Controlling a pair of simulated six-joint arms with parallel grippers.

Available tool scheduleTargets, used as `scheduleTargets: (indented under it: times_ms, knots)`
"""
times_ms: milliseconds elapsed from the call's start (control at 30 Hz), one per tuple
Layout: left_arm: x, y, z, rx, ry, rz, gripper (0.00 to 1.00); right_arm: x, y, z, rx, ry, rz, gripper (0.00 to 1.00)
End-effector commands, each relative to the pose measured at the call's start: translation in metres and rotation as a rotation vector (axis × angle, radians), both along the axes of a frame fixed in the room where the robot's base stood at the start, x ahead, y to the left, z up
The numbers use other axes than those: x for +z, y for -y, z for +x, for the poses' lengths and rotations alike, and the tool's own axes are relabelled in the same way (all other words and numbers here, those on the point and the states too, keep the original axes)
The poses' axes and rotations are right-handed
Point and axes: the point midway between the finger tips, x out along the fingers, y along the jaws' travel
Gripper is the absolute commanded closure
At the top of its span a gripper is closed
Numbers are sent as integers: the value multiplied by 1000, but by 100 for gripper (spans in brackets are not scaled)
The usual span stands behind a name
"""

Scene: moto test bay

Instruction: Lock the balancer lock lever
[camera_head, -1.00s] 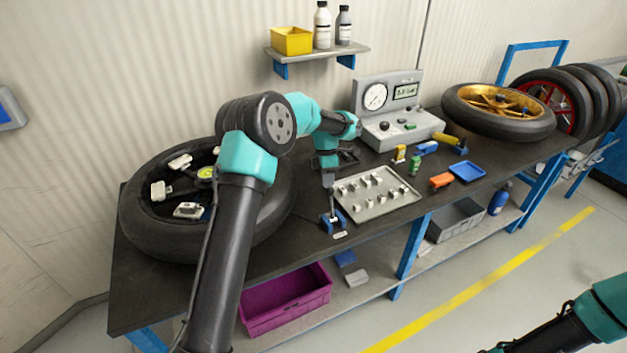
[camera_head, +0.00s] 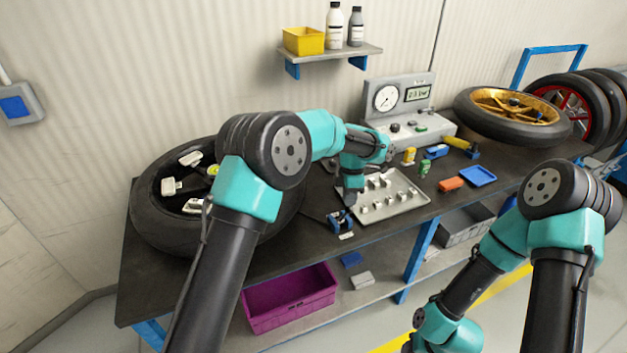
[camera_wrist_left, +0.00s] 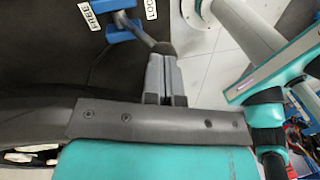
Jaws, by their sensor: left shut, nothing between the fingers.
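The balancer lock lever's blue bracket (camera_head: 341,222) sits at the bench's front edge, with a small white label below it. In the left wrist view the blue bracket (camera_wrist_left: 122,24) is at the top, between a FREE label (camera_wrist_left: 90,18) and a LOCK label (camera_wrist_left: 150,9). A dark lever (camera_wrist_left: 148,36) slants from it toward the lower right. My left gripper (camera_head: 350,200) is just above and behind the bracket in the head view. Its fingers (camera_wrist_left: 164,60) are shut and empty, their tips at the lever's end; whether they touch is unclear. My right gripper is outside the frame.
A grey tray (camera_head: 412,205) of small weights lies right of the bracket. A large tyre (camera_head: 150,232) lies at the left end, partly behind my left arm. The balancer console (camera_head: 400,125) stands behind. A purple crate (camera_head: 290,300) is on the lower shelf.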

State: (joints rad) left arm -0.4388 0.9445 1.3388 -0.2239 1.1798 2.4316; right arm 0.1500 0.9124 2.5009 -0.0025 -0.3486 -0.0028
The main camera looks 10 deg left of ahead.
Motion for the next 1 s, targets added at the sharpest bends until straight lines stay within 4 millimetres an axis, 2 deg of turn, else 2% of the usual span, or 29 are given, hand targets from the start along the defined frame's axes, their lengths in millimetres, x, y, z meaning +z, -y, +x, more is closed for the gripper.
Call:
scheduleTargets:
  times_ms: [100,400,1000]
  knots:
    - [-4,10,-11,-7,0,0,100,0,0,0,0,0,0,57]
    - [-12,18,-25,-5,0,0,100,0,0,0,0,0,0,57]
    - [-14,19,-28,-4,-1,0,100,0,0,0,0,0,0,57]
